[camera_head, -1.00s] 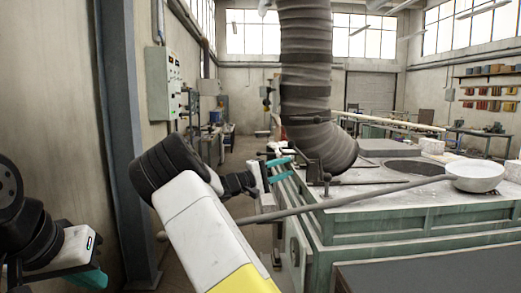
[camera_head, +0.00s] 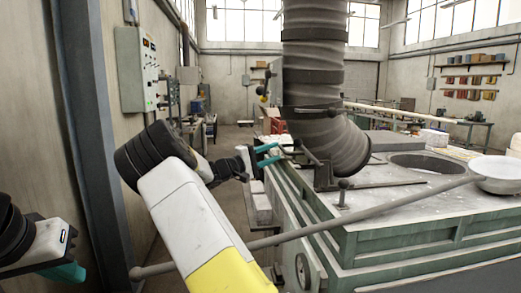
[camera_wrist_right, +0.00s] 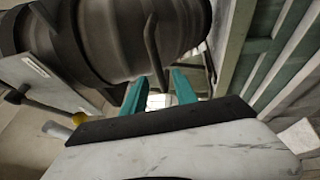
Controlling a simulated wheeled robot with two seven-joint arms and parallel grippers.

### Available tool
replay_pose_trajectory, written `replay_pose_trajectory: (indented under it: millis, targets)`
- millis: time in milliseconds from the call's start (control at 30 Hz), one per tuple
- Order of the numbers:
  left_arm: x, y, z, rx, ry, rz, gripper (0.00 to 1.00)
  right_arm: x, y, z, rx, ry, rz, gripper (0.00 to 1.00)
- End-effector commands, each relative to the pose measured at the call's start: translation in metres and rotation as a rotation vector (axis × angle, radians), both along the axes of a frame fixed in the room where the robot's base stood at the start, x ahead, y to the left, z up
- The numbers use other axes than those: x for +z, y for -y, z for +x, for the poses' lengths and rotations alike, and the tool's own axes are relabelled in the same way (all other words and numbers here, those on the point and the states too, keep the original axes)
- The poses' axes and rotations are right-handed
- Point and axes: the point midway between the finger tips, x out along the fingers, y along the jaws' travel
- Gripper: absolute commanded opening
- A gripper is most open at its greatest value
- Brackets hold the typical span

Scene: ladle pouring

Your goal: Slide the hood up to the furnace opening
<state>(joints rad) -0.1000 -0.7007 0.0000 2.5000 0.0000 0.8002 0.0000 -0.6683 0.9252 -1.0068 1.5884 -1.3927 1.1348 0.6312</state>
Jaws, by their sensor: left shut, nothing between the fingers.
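The hood (camera_head: 335,140) is the bent, ribbed grey duct end hanging above the left part of the furnace top. The round dark furnace opening (camera_head: 425,163) lies to its right, uncovered. A dark bar handle (camera_head: 293,149) sticks out from the hood's left side. My right gripper (camera_head: 268,155) is open, its teal fingertips apart, close to the handle's left end. In the right wrist view the fingers (camera_wrist_right: 158,90) stand apart with the dark handle bar (camera_wrist_right: 154,50) near their tips; contact cannot be told. My left gripper (camera_head: 62,273) is shut and empty at lower left.
A ladle with a pale bowl (camera_head: 497,172) rests on the furnace top (camera_head: 380,200). Its long handle (camera_head: 370,210) crosses in front, passing behind my right arm. A steel column (camera_head: 88,150) and wall control box (camera_head: 138,68) stand left. A dark surface (camera_head: 440,278) fills the lower right.

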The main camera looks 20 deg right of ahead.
Motion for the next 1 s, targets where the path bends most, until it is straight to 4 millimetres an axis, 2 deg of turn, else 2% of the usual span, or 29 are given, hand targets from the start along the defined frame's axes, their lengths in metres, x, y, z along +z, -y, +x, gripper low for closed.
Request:
replay_pose_trajectory:
  millis: [100,300,633,800,1000]
  targets:
    - [0.0,0.0,0.0,0.0,0.0,0.0,0.0,0.004,0.02,0.003,-0.002,0.001,0.0,0.34]
    - [0.0,0.0,0.0,0.0,-0.001,0.0,0.0,0.007,0.04,0.007,-0.001,0.001,0.0,0.34]
    - [0.0,0.0,0.0,0.0,-0.001,0.0,0.0,0.008,0.044,0.008,0.001,0.001,0.0,0.34]
    - [0.0,0.0,0.0,0.0,-0.001,0.0,0.0,0.008,0.044,0.008,0.001,0.0,0.0,0.01]
    - [0.0,0.0,0.0,0.0,-0.001,0.0,0.0,0.008,0.044,0.008,0.001,0.0,0.0,0.0]
